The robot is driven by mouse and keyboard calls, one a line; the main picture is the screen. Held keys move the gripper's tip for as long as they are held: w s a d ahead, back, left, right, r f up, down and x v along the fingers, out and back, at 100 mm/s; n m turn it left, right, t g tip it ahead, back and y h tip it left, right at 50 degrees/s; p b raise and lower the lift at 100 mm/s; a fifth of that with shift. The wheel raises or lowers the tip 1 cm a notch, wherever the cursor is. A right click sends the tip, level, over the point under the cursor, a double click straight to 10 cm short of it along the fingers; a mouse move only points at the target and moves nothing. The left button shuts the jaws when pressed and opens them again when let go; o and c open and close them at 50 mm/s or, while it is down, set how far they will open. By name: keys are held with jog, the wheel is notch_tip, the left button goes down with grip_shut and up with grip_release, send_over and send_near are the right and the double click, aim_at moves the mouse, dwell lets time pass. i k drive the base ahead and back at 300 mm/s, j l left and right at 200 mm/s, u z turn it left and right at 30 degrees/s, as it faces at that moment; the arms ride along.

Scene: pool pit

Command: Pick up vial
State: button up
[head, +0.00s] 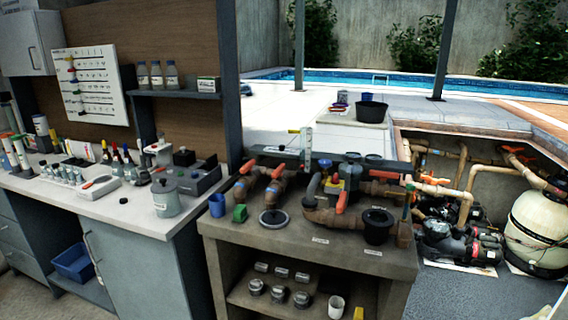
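My gripper does not show in this view.
The left counter (130,215) also holds a grey lidded pot (166,198) and tall tubes (20,153). A blue cup (217,205) stands on the middle bench (330,258) among pipes and valves. Pumps and a cream filter tank (540,235) fill the pit at right.

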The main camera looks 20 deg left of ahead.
aim_at(50, 169)
jog(key=j, duration=0.7)
jog(key=j+u, duration=0.1)
jog(key=j, duration=0.55)
jog(key=i+j, duration=0.1)
jog(key=j, duration=0.6)
jog(key=j+u, duration=0.1)
jog(key=j, duration=0.55)
jog(key=i+j, duration=0.15)
jog(key=j, duration=0.55)
jog(key=j+u, duration=0.1)
jog(key=j, duration=0.55)
jog(key=i+j, duration=0.15)
jog(key=j, duration=0.5)
jog(key=i+j, duration=0.1)
jog(key=j, duration=0.25)
jog(key=i+j, duration=0.1)
jog(key=j, duration=0.3)
jog(key=i+j, duration=0.15)
jog(key=j, duration=0.2)
jog(key=i+j+u, duration=0.1)
jog(key=j, duration=0.25)
jog(key=i+j, duration=0.1)
jog(key=j, duration=0.25)
jog(key=i+j, duration=0.15)
jog(key=j, duration=0.2)
